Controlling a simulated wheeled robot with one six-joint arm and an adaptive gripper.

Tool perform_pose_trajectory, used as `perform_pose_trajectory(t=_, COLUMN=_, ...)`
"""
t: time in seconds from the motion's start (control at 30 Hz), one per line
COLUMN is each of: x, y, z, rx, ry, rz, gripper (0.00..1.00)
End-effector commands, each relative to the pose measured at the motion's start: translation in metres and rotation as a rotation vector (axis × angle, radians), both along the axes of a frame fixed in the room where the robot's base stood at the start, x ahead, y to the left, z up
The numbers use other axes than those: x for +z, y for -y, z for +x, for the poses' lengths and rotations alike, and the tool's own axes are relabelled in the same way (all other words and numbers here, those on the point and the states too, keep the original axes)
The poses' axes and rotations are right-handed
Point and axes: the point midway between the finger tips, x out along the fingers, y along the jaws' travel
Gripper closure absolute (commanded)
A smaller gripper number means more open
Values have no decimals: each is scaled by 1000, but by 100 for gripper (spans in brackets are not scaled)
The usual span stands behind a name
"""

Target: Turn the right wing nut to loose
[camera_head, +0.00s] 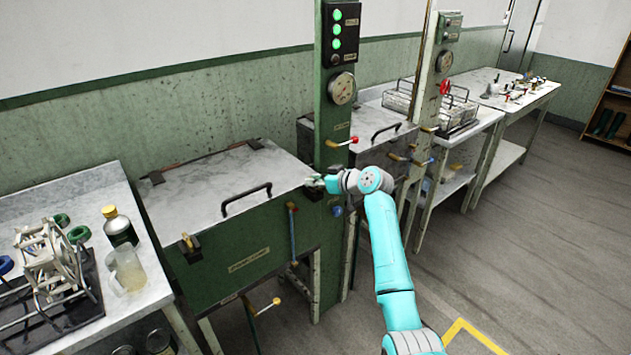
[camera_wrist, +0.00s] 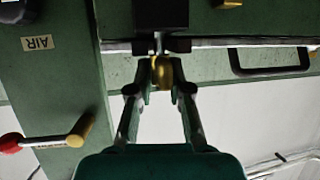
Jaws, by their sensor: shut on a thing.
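The green basin (camera_head: 250,262) has a grey lid (camera_head: 225,185) lying shut on top. The right wing nut (camera_wrist: 162,72) is brass-yellow and sits under a dark bracket at the lid's edge in the wrist view. My gripper (camera_wrist: 160,88) has its two fingertips closed on it from both sides. In the head view my gripper (camera_head: 318,183) is at the basin's front right corner and hides this nut. The left wing nut (camera_head: 187,242) is brass-yellow on a dark clamp at the basin's front left. The nut's exact turn angle is hard to tell.
A green post (camera_head: 332,110) with lit lamps and a gauge stands just behind my gripper. A red-tipped valve lever (camera_head: 350,141) sticks out from it. The lid's black handle (camera_head: 246,198) is to the left. A side table (camera_head: 150,285) holds a bottle and a jug.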

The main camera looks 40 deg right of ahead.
Motion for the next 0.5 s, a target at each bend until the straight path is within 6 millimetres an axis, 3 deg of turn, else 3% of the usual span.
perform_pose_trajectory(t=0.27, x=-3, y=0, z=0, rx=0, ry=-5, rz=-1, gripper=100)
perform_pose_trajectory(t=0.3, x=-3, y=0, z=0, rx=0, ry=-5, rz=-1, gripper=79)
perform_pose_trajectory(t=0.4, x=-3, y=0, z=0, rx=0, ry=-4, rz=0, gripper=56)
perform_pose_trajectory(t=0.5, x=-2, y=0, z=0, rx=0, ry=-3, rz=-1, gripper=56)
